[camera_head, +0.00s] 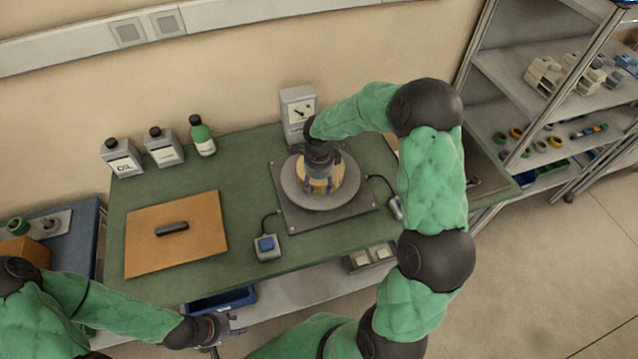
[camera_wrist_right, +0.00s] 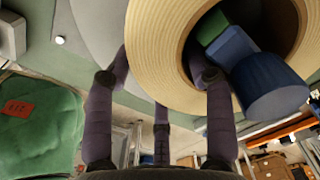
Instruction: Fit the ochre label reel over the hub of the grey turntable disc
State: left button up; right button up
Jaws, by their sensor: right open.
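The ochre label reel (camera_head: 345,172) is on the grey turntable disc (camera_head: 297,190) in the head view, partly hidden by my right gripper (camera_head: 319,184). In the right wrist view the reel (camera_wrist_right: 160,55) is large, with the pale grey disc (camera_wrist_right: 97,28) behind it. A blue hub (camera_wrist_right: 268,92) with a green part stands out through the reel's hole. My right gripper (camera_wrist_right: 165,75) is open at the reel's wall, one finger outside and one at the hole. Whether the reel lies flat is hidden. My left gripper (camera_head: 232,328) is open and empty near the table's front edge.
A brown board (camera_head: 200,240) with a dark handle lies left on the green table. Two grey containers and a green bottle (camera_head: 202,137) stand behind it. A meter box (camera_head: 298,105) is behind the disc; a blue-button switch (camera_head: 266,247) is in front.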

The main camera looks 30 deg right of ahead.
jog(key=shift+r, duration=0.35)
notch_tip(320, 180, up, 12)
jog(key=p, duration=0.1)
jog(key=shift+f+p, duration=0.2)
jog(key=shift+p, duration=0.2)
jog(key=shift+f, duration=0.1)
dwell(0.4)
